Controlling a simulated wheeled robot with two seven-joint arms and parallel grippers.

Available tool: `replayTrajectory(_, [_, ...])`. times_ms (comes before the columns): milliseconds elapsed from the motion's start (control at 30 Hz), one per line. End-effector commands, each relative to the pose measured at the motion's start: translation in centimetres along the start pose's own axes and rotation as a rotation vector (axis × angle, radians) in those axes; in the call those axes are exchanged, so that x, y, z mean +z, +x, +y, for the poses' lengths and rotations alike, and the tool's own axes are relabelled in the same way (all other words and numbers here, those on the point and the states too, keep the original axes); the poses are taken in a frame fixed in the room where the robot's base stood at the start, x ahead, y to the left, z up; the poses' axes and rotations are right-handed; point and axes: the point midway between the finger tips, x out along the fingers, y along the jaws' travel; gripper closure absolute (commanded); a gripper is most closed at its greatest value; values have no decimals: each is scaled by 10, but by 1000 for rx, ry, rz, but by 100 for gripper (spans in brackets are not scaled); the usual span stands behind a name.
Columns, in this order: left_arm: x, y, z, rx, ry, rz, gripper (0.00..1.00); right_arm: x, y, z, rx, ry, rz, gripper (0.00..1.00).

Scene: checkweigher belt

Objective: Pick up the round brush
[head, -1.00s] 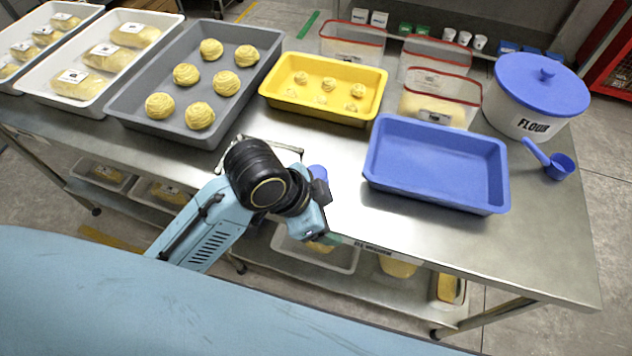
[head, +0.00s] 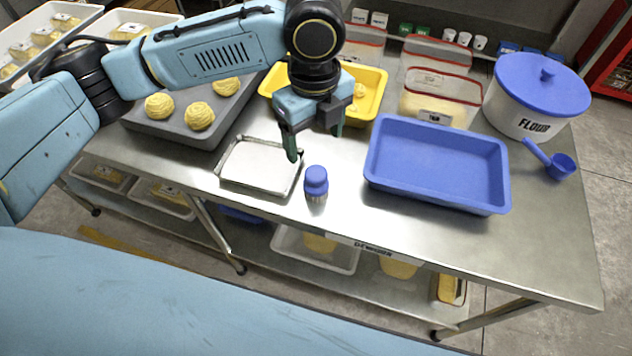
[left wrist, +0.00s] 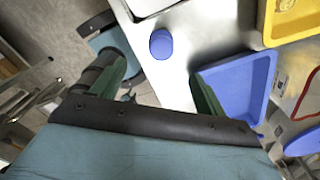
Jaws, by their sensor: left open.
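The round brush (head: 316,183) stands upright on the steel table near its front edge, with a blue knobbed top and paler bristles below. In the left wrist view the brush (left wrist: 161,43) shows from above as a blue disc, beyond the fingers. My left gripper (head: 314,140) is open and empty, pointing down, above and a little behind the brush. Its green fingers (left wrist: 160,88) are spread wide in the left wrist view, with nothing between them. My right gripper is not in view.
A shallow metal tray (head: 228,177) lies just left of the brush, and a blue tray (head: 437,196) stands to its right. A yellow tray (head: 374,82) and a grey tray of dough (head: 150,130) are behind. The flour tub (head: 520,118) and blue scoop (head: 562,166) are far right.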

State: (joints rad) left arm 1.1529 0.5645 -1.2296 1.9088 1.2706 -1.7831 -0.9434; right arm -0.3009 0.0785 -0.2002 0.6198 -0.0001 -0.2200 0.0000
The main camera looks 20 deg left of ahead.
Motion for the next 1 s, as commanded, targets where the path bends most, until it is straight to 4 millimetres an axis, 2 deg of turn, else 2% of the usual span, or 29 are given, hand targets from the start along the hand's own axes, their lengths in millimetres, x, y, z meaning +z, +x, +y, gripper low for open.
replayTrajectory(100, [0,24,1,5,0,1,26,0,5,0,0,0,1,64])
replayTrajectory(300, [0,61,0,2,-2,1,26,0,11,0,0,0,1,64])
replayTrajectory(633, [-1,83,-1,-1,-1,1,26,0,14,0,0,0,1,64])
replayTrajectory(900, [-1,122,-2,1,-2,1,26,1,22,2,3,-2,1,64])
replayTrajectory(1000, [-1,127,-2,-2,0,0,26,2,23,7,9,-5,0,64])
